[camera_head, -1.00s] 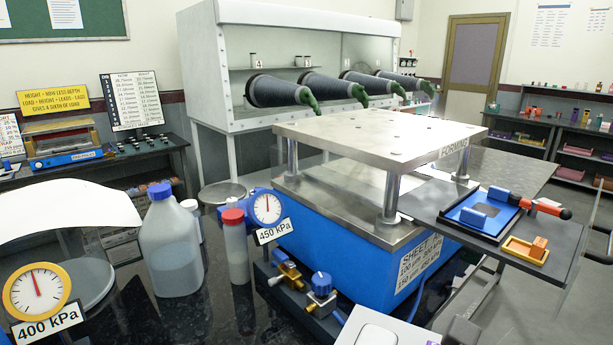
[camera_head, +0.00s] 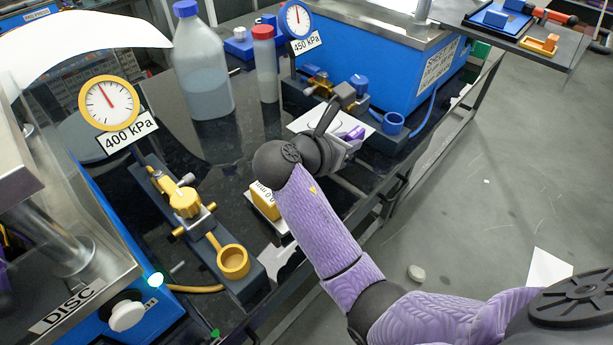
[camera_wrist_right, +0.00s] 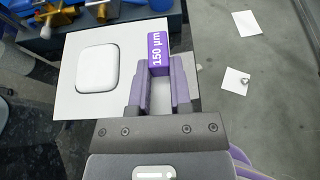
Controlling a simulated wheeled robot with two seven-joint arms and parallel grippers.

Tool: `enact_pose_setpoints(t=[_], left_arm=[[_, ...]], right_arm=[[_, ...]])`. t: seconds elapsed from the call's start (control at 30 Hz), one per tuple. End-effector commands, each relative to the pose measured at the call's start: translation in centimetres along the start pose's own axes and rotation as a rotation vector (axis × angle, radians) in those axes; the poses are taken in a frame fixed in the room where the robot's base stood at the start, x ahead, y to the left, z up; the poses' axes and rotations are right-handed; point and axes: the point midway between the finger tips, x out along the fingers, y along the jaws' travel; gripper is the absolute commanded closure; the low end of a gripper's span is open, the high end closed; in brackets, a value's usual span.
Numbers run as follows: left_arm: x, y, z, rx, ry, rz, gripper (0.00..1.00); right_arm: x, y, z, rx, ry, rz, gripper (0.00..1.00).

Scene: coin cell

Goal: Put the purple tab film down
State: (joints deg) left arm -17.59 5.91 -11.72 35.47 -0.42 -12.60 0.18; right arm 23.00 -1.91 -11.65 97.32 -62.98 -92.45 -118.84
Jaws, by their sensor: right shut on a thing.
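The purple tab (camera_wrist_right: 157,49), marked 150 µm, is between the fingertips of my right gripper (camera_wrist_right: 158,72) in the right wrist view. The fingers are shut on it. I cannot make out the film's clear extent, or whether it touches the white plate (camera_wrist_right: 76,104) beneath it. The plate carries a raised white rounded square (camera_wrist_right: 97,68), left of the tab. In the head view my right gripper (camera_head: 348,143) is over the plate (camera_head: 303,121), with purple showing at the fingers. My left gripper is out of view.
Blue and brass valve fittings (camera_head: 343,94) and the blue SHEET press (camera_head: 390,55) stand just beyond the plate. A yellow block (camera_head: 265,201) and brass fittings (camera_head: 186,202) are nearer. Bottles (camera_head: 201,65) stand at the back left. Open floor (camera_head: 480,200) lies to the right.

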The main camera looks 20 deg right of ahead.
Motion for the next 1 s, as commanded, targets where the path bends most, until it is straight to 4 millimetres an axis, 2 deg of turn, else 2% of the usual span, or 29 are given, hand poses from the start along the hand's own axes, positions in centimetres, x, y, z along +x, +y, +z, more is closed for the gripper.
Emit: enact_pose_setpoints(t=[0.03, 0.33, 0.6, 1.0], left_arm=[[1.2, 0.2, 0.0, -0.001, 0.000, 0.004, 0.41], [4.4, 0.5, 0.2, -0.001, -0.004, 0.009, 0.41], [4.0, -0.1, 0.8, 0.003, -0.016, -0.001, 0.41], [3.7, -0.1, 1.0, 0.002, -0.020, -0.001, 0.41]], right_arm=[[0.7, 0.0, -1.8, -0.006, 0.002, -0.002, 1.00], [3.1, 0.0, -7.5, -0.007, 0.002, 0.001, 1.00], [3.0, 0.0, -7.3, -0.002, 0.000, 0.003, 1.00], [3.4, 0.0, -8.4, -0.004, 0.001, 0.003, 1.00]])
